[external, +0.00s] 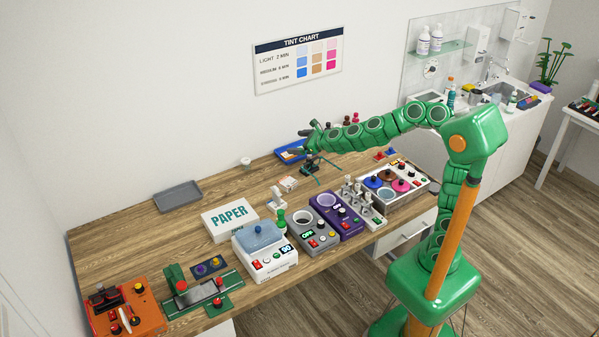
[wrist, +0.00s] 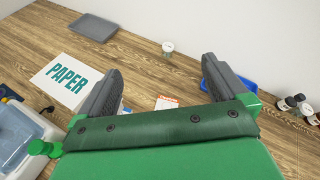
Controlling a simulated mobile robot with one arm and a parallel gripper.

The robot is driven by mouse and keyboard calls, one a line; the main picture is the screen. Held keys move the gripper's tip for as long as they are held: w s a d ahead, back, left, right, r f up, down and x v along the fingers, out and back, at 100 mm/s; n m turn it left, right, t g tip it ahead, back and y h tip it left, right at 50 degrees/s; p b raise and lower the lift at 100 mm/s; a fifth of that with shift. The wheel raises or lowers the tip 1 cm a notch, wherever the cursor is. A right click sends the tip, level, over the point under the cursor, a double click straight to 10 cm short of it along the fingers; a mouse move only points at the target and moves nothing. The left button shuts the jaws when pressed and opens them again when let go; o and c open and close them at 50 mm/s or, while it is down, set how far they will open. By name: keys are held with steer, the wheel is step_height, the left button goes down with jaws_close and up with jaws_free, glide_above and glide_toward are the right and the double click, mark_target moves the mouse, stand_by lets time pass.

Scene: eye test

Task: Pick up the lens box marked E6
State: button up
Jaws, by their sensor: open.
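A small white box with an orange edge (external: 288,184) lies on the wooden table; it may be the lens box, but no E6 mark is readable. In the wrist view the white and orange box (wrist: 165,103) shows between the finger bases, partly hidden by my gripper's green body. My gripper (wrist: 162,68) is open, its two dark grey fingers spread wide with nothing between the tips. In the external view my gripper (external: 300,143) is above the back of the table, up and to the right of that box and apart from it.
A blue tray (external: 290,150) lies behind my gripper, near the wall. A small white-lidded cup (wrist: 167,48) and a grey tray (external: 178,196) stand toward the back. A PAPER box (external: 229,218) and a row of devices, including a purple one (external: 336,213), fill the front. Dark bottles (wrist: 292,103) stand at right.

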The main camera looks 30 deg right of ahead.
steer(key=w+d+f+m+h, duration=0.2)
steer(key=w+f+m+h, duration=0.1)
steer(key=f+m, duration=0.25)
glide_toward(284, 179)
steer(key=shift+s+d+f, duration=0.1)
steer(key=shift+d+f, duration=0.05)
steer(key=shift+f, duration=0.5)
steer(key=shift+w+f, duration=0.3)
steer(key=shift+w, duration=0.3)
steer(key=shift+t, duration=0.3)
steer(key=shift+a+r+x, duration=0.15)
steer(key=shift+x, duration=1)
steer(key=shift+a+r+x, duration=0.15)
steer(key=shift+r+x, duration=0.05)
steer(key=shift+x, duration=1.95)
steer(key=shift+c, duration=0.2)
steer(key=c, duration=0.9)
steer(key=shift+r, duration=0.15)
